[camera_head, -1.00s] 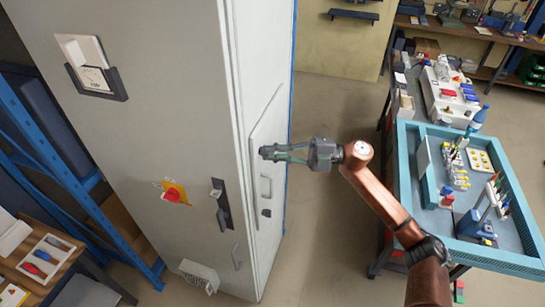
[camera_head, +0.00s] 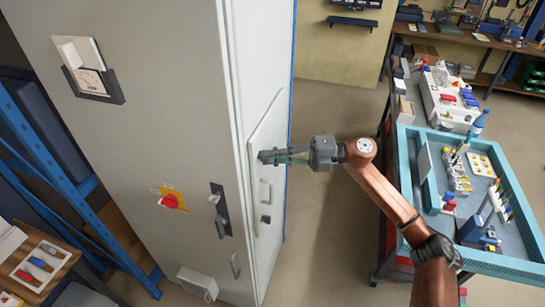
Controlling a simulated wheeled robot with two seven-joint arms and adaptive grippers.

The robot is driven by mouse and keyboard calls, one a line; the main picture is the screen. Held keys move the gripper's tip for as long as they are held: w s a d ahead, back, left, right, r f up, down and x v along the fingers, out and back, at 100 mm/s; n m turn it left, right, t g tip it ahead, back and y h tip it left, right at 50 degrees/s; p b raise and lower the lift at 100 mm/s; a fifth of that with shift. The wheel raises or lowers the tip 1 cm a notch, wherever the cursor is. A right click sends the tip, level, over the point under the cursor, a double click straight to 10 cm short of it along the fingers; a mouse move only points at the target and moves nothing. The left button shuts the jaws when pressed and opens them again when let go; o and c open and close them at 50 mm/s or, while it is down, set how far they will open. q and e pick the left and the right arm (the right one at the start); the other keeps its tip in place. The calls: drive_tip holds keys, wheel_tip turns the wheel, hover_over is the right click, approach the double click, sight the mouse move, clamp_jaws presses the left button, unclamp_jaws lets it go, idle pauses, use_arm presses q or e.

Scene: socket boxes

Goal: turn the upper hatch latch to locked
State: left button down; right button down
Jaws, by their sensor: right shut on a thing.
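The hatch (camera_head: 268,125) is a light grey panel on the right-hand side of the tall cabinet. It has a pale handle (camera_head: 265,193) and a small dark lower latch (camera_head: 265,219) below my gripper. My right gripper (camera_head: 264,157) reaches in from the right, with its fingertips at the upper part of the hatch above the handle. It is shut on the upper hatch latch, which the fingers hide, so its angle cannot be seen. My left gripper is not in view.
The cabinet front (camera_head: 150,140) carries a meter, a red rotary switch (camera_head: 171,201) and a dark door handle (camera_head: 220,210). A teal-rimmed workbench (camera_head: 407,150) stands to the right, under my arm. Blue shelving (camera_head: 65,185) is at left. Floor between cabinet and bench is clear.

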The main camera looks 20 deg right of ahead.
drive_tip(key=c, duration=2)
unclamp_jaws()
drive_tip(key=shift+c, duration=0.2)
drive_tip(key=v, duration=1.2)
